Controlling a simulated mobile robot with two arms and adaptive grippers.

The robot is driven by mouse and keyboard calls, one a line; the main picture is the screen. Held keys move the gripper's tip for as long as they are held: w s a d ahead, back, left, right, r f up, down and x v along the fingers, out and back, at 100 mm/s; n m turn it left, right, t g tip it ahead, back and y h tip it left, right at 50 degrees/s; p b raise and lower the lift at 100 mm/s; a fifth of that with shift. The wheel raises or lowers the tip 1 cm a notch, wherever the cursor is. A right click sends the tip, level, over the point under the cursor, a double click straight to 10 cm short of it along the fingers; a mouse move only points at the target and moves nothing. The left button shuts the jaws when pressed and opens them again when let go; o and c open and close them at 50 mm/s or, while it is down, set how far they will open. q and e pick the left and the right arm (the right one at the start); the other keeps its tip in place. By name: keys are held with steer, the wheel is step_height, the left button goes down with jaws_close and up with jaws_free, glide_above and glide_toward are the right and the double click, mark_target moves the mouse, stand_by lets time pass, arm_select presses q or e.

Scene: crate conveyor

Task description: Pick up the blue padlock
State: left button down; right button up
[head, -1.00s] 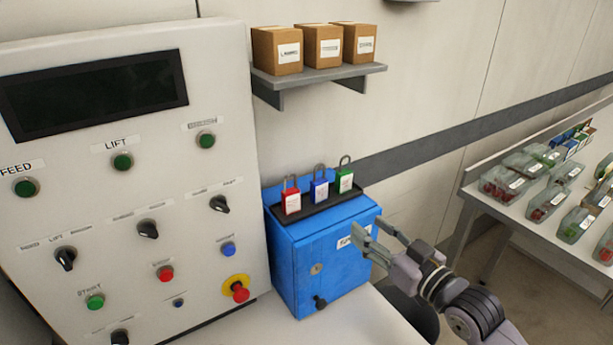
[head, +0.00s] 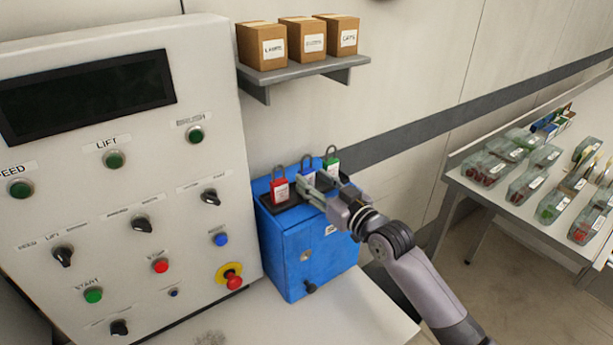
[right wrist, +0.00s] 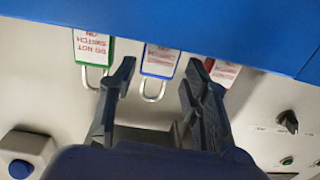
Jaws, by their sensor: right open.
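The blue padlock (head: 307,170) stands upright between the red padlock (head: 280,189) and the green padlock (head: 331,165), in a dark tray on top of the blue box. My right gripper (head: 310,180) is open at the blue padlock and hides part of its front in the head view. In the right wrist view the blue padlock (right wrist: 161,62) shows upside down between the two fingers of my right gripper (right wrist: 160,66), with gaps on both sides. Whether the fingers reach around its body in depth is hard to tell. My left gripper is out of view.
The blue box (head: 320,250) stands on a light counter beside the control panel (head: 70,190). A shelf (head: 300,74) with cardboard boxes is on the wall above. A table (head: 500,205) with several clear bins stands at the right.

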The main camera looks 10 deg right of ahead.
mark_target(309, 176)
steer(key=x, duration=0.4)
steer(key=shift+w+p, duration=0.1)
steer(key=shift+p, duration=0.25)
steer(key=shift+c, duration=0.3)
steer(key=c, duration=0.9)
